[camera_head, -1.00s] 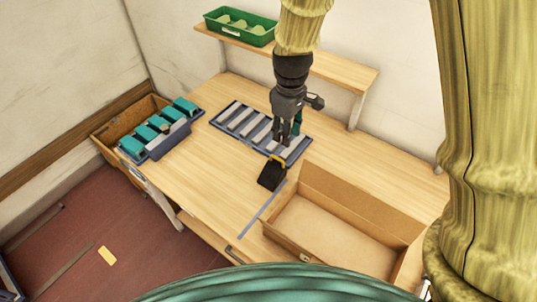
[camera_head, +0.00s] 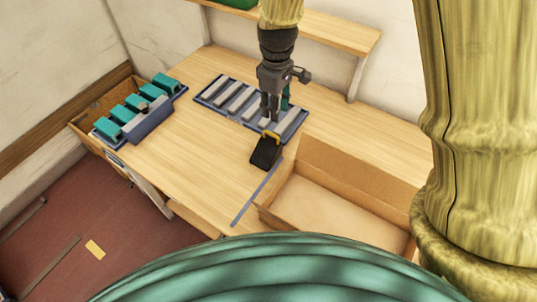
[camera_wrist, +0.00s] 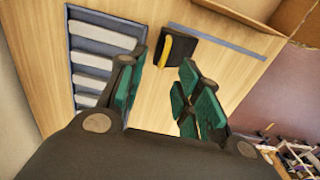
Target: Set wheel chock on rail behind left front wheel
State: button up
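The wheel chock (camera_head: 264,153) is a black wedge with a yellow handle, lying on the wooden table at the upper end of a thin blue-grey strip that looks like the rail (camera_head: 257,193). In the wrist view the chock (camera_wrist: 178,49) shows beyond my fingertips, next to the strip (camera_wrist: 232,42). My gripper (camera_head: 270,117) is above the near side of the slatted tray, just behind the chock in the head view. Its teal-padded fingers (camera_wrist: 163,68) are apart, with only table visible between them. I cannot make out any left front wheel.
A blue tray with pale slats (camera_head: 203,97) lies behind the chock. An open cardboard box (camera_head: 330,205) stands close to the rail's right. Several teal blocks (camera_head: 135,103) stand at the table's left end. A shelf (camera_head: 335,38) runs along the back wall. The table's middle left is clear.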

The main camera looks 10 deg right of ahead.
aim_at(271, 133)
jog(key=shift+s+a+f+p, duration=0.1)
jog(key=shift+f+p, duration=0.65)
jog(key=shift+f, duration=2.3)
jog(key=shift+s+a+f+p, duration=0.1)
jog(key=shift+a+f+p, duration=0.15)
jog(key=shift+f+p, duration=0.35)
jog(key=shift+a+f+p, duration=0.2)
jog(key=shift+f+p, duration=0.2)
jog(key=shift+f, duration=0.25)
jog(key=shift+f+p, duration=0.45)
jog(key=shift+f, duration=0.9)
jog(key=shift+c, duration=0.2)
grip_shut()
